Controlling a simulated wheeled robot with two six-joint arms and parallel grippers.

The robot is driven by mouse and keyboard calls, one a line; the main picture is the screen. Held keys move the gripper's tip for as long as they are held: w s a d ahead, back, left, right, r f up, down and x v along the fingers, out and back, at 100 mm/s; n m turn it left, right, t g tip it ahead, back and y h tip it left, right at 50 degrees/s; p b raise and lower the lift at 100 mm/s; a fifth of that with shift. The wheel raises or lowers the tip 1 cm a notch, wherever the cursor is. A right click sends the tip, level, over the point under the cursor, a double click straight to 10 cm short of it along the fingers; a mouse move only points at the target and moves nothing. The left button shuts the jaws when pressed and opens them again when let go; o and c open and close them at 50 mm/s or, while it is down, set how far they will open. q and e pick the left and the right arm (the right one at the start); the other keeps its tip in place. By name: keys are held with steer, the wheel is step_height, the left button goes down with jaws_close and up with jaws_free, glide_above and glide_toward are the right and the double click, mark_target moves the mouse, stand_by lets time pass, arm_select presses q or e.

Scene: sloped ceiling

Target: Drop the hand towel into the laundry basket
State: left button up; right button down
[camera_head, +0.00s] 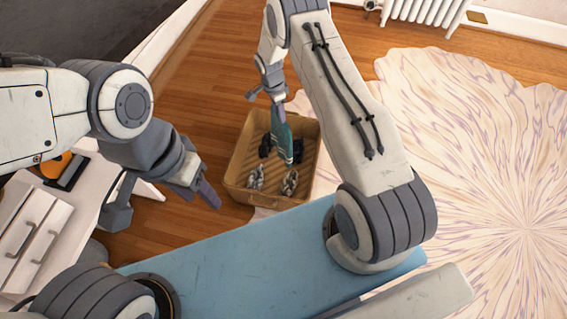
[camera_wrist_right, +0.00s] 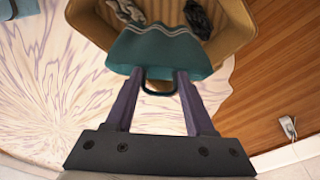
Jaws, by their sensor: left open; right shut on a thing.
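The hand towel (camera_head: 281,137) is teal with pale stripes near its lower end. It hangs from my right gripper (camera_head: 279,104), which is shut on it, over the laundry basket (camera_head: 240,187). In the right wrist view the towel (camera_wrist_right: 160,50) spreads beyond the fingertips of my right gripper (camera_wrist_right: 159,78). The tan basket (camera_wrist_right: 240,30) stands on the floor, with several grey and dark cloth items inside. I cannot tell whether the towel's lower end touches them. My left gripper (camera_head: 200,190) is open and empty, to the left of the basket.
A white drawer cabinet (camera_head: 30,235) with an orange and dark object (camera_head: 60,168) on it stands at the left. A pale patterned rug (camera_head: 480,150) covers the right side. A radiator (camera_head: 428,10) is at the back wall. Wooden floor (camera_head: 200,110) lies open left of the basket.

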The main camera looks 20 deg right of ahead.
steer(key=shift+f+b, duration=0.7)
steer(key=shift+f, duration=0.75)
steer(key=shift+c, duration=0.9)
jaws_free()
step_height(320, 180, up, 10)
steer(key=a+p, duration=0.1)
steer(key=p, duration=0.1)
steer(key=shift+a+r+p, duration=0.15)
steer(key=shift+r+p, duration=0.1)
steer(key=shift+p, duration=0.15)
